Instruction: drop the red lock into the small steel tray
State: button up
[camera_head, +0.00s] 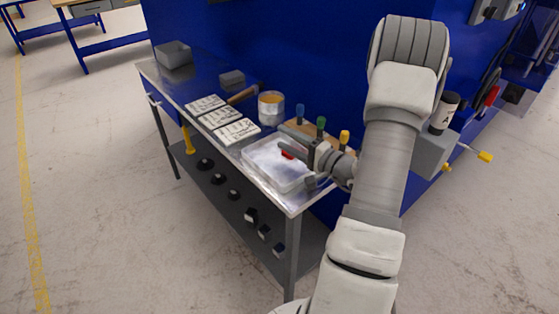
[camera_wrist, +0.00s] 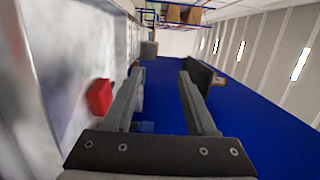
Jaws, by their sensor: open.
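The red lock (camera_head: 287,154) shows as a small red piece within the outline of a shallow pale tray (camera_head: 262,171), just below my gripper's fingers. The tray has a light rim and looks like the small steel tray, though its material is hard to tell. In the wrist view the red lock (camera_wrist: 100,97) lies left of the fingers, outside the gap between them, against a pale shiny surface. My gripper (camera_head: 286,148) points left over the tray's right side. In the wrist view my gripper (camera_wrist: 161,76) has its fingers apart, with nothing between them.
The narrow table (camera_head: 180,93) also holds white labelled plates (camera_head: 219,117), a can (camera_head: 271,107) and a grey bin (camera_head: 174,53). Coloured-handled tools (camera_head: 320,126) stand behind the tray. A blue wall rises behind. A lower shelf carries several dark blocks.

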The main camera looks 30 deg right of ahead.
jog(key=v, duration=1.7)
jog(key=shift+w, duration=0.15)
